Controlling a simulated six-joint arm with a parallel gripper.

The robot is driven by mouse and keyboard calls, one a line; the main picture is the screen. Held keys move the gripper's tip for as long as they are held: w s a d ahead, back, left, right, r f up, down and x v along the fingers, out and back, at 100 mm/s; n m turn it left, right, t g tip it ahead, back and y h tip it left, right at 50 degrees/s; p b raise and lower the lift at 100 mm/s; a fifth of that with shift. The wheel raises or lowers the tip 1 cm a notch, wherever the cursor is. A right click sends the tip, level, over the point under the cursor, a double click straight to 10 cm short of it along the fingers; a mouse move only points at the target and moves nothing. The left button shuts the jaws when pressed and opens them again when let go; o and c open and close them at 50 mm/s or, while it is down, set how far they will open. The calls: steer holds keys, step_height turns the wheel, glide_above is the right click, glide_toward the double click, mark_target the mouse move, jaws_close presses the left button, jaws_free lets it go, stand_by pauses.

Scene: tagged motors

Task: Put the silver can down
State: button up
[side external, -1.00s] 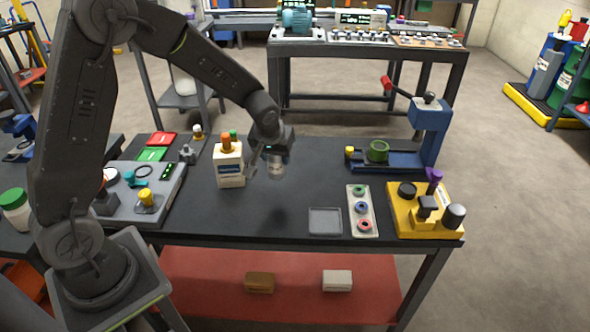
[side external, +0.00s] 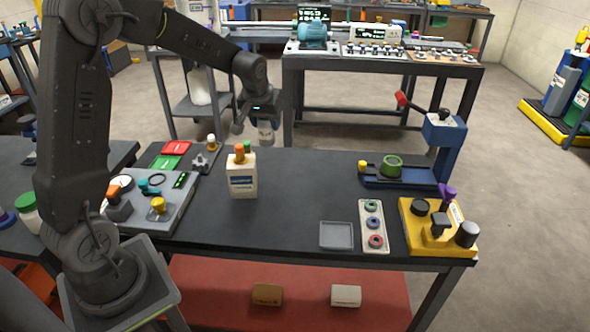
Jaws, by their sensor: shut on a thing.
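The silver can (side external: 266,133) is small and pale in the side external view. My gripper (side external: 262,119) is shut on it and points downward, with the can hanging below the fingers. In the picture the can is just above the back edge of the dark workbench (side external: 300,190), up and to the right of a white bottle with an orange cap (side external: 243,181). The can appears to be clear of the bench top. Its upper part is hidden by the fingers.
A grey square tray (side external: 337,235), a strip of colored rings (side external: 372,227), a yellow fixture (side external: 437,228) and a blue press (side external: 400,178) stand to the right. A grey panel (side external: 140,215) is at left. The middle of the bench is clear.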

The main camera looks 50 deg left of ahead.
steer(key=w+a, duration=0.4)
steer(key=a, duration=0.7)
steer(key=shift+w+d+f, duration=1.35)
steer(key=shift+w+f, duration=0.05)
steer(key=shift+f, duration=1.3)
steer(key=shift+w+d+f, duration=1.3)
steer(key=shift+w+f, duration=0.1)
steer(key=shift+f, duration=1.35)
steer(key=shift+w+d+f, duration=1.35)
steer(key=shift+w+f, duration=0.05)
steer(key=shift+f, duration=1.3)
steer(key=shift+f, duration=0.15)
steer(key=o, duration=0.9)
steer(key=shift+o, duration=0.2)
